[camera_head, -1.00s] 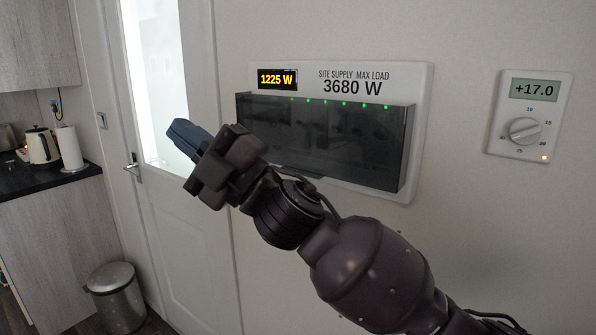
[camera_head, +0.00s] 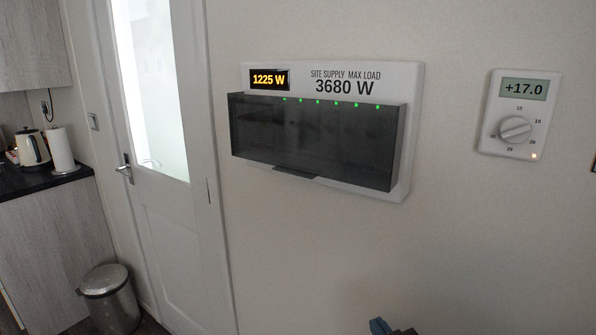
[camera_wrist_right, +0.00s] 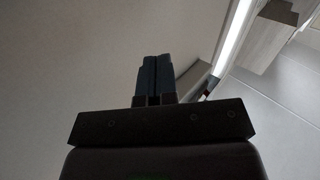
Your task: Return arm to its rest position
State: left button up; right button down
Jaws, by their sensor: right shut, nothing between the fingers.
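My right gripper (camera_head: 385,326) shows only as a small blue-grey tip at the bottom edge of the head view, well below the wall panel. In the right wrist view its two dark blue fingers (camera_wrist_right: 154,78) lie together, shut, with nothing between them. Most of my right arm is out of the head view. My left gripper is not in view.
A supply panel (camera_head: 415,85) with a dark cover (camera_head: 315,140) and a thermostat (camera_head: 515,115) are on the wall. A white door (camera_head: 175,225) with a handle is at the left. A bin (camera_head: 108,297), kettle (camera_head: 32,149) and paper roll (camera_head: 61,151) stand further left. Space before the wall is clear.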

jog(key=s+d+f+m+g+h, duration=0.2)
jog(key=s+d+f, duration=0.4)
jog(key=s+f, duration=0.4)
jog(key=s+d+f+m+g+h, duration=0.1)
jog(key=s+d+f, duration=0.4)
jog(key=s+f, duration=0.5)
jog(key=s+g+h, duration=0.1)
jog(key=s+g, duration=0.1)
jog(key=s, duration=0.2)
jog(key=shift+d+f+m+h, duration=0.25)
jog(key=shift+d+m+h, duration=0.05)
jog(key=shift+d+m, duration=0.1)
dwell(0.9)
